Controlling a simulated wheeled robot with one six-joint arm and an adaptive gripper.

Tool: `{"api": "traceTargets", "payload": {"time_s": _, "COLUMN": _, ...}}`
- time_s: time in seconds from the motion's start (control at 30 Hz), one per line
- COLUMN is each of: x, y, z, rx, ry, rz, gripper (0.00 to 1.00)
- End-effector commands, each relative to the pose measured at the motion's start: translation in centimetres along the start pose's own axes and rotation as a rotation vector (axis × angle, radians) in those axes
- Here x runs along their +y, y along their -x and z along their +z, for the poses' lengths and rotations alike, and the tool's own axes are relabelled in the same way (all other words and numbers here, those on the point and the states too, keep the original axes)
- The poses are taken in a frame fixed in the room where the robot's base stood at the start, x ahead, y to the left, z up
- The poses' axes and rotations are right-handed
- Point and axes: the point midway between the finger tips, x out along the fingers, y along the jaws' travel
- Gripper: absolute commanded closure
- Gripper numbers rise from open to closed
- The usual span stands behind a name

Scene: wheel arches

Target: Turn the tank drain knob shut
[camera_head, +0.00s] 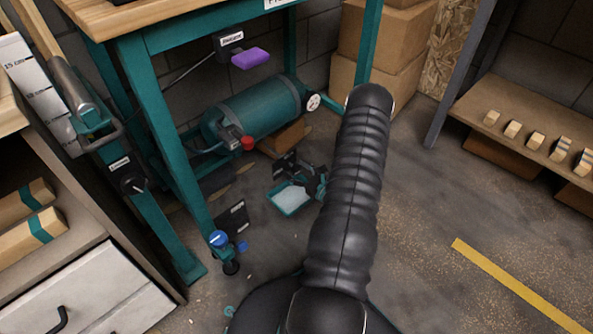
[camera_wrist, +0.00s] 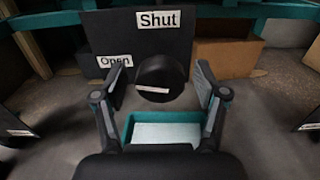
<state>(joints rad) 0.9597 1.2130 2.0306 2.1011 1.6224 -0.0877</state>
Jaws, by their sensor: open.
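In the wrist view a round black knob (camera_wrist: 153,73) with a pale stripe stands in front of a dark plate (camera_wrist: 180,42). The stripe lies nearly level, towards the side of the "Open" label (camera_wrist: 114,61) at the left. The "Shut" label (camera_wrist: 158,19) is above the knob. My gripper (camera_wrist: 159,82) is open, with one finger to each side of the knob and gaps visible. In the head view my gripper (camera_head: 309,180) is low by the tank (camera_head: 255,110), partly hidden by my arm; the knob cannot be made out there.
A teal tray (camera_wrist: 130,128) with pale contents lies below the knob; it also shows in the head view (camera_head: 278,205). A teal bench leg (camera_head: 172,150), a blue knob (camera_head: 219,238) and a red knob (camera_head: 248,143) are left of my arm.

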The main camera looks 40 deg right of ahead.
Motion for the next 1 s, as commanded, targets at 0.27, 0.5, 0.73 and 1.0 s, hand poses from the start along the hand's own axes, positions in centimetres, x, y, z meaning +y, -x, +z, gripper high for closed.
{"api": "traceTargets", "payload": {"time_s": 0.27, "x": 0.00, "y": 0.02, "z": 0.00, "rx": 0.000, "ry": 0.000, "rz": 0.000, "gripper": 0.68}}
{"api": "traceTargets", "payload": {"time_s": 0.5, "x": 0.03, "y": 0.01, "z": -0.01, "rx": 0.000, "ry": -0.002, "rz": 0.001, "gripper": 0.88}}
{"api": "traceTargets", "payload": {"time_s": 0.73, "x": 0.06, "y": -0.01, "z": 0.00, "rx": 0.000, "ry": -0.049, "rz": 0.001, "gripper": 0.88}}
{"api": "traceTargets", "payload": {"time_s": 1.0, "x": 0.10, "y": -0.05, "z": 0.03, "rx": 0.000, "ry": -0.225, "rz": 0.002, "gripper": 0.88}}
